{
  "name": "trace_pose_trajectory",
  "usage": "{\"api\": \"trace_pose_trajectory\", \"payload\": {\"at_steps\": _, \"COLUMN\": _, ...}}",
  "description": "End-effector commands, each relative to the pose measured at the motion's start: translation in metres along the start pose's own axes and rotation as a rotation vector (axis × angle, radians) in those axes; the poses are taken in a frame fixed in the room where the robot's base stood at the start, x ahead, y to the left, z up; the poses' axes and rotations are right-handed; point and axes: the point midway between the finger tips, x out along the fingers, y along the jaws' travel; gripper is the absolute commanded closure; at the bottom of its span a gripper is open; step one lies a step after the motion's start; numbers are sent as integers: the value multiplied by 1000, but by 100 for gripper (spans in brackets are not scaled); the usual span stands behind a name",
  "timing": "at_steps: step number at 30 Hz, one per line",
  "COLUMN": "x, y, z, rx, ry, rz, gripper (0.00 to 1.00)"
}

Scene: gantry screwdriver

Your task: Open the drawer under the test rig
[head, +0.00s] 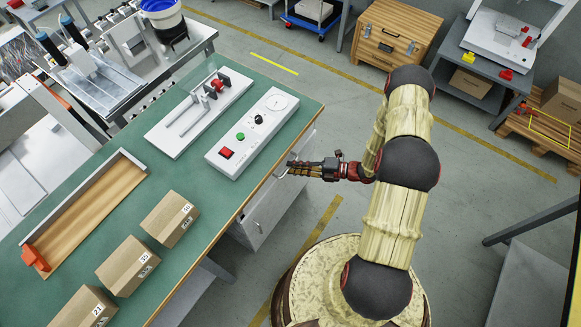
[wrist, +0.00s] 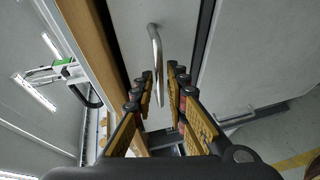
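The test rig (head: 250,133) is a white panel with a red switch, a green button and a dial on the green table. Under the table edge is a grey cabinet with the drawer (head: 262,212); my arm covers part of it. In the wrist view the grey drawer front (wrist: 130,25) carries a curved metal bar handle (wrist: 155,45). My gripper (head: 290,168) is at the drawer front below the table edge. In the wrist view my gripper (wrist: 162,72) is open, one finger on each side of the handle. Whether either finger touches it is unclear.
The wooden table edge (wrist: 85,50) runs close beside the fingers. Another grey panel (wrist: 245,60) lies across a dark gap from the drawer front. Several cardboard boxes (head: 128,262) and a wood-bottomed tray (head: 85,215) are on the table (head: 185,183). Open floor (head: 320,85) lies behind the arm.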

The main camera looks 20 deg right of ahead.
Motion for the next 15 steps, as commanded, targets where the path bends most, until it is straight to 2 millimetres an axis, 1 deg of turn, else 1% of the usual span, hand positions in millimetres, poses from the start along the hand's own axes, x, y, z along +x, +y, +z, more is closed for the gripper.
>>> {"api": "trace_pose_trajectory", "payload": {"at_steps": 1, "x": 6, "y": -1, "z": 0, "rx": 0, "ry": 2, "rz": 0, "gripper": 85}}
{"api": "trace_pose_trajectory", "payload": {"at_steps": 3, "x": 12, "y": -1, "z": -1, "rx": 0, "ry": 2, "rz": 0, "gripper": 85}}
{"api": "trace_pose_trajectory", "payload": {"at_steps": 6, "x": 16, "y": 0, "z": 0, "rx": 0, "ry": 0, "rz": 0, "gripper": 85}}
{"api": "trace_pose_trajectory", "payload": {"at_steps": 14, "x": 17, "y": 0, "z": 0, "rx": -1, "ry": -1, "rz": 0, "gripper": 85}}
{"api": "trace_pose_trajectory", "payload": {"at_steps": 15, "x": 17, "y": 0, "z": 0, "rx": -1, "ry": -1, "rz": 0, "gripper": 87}}
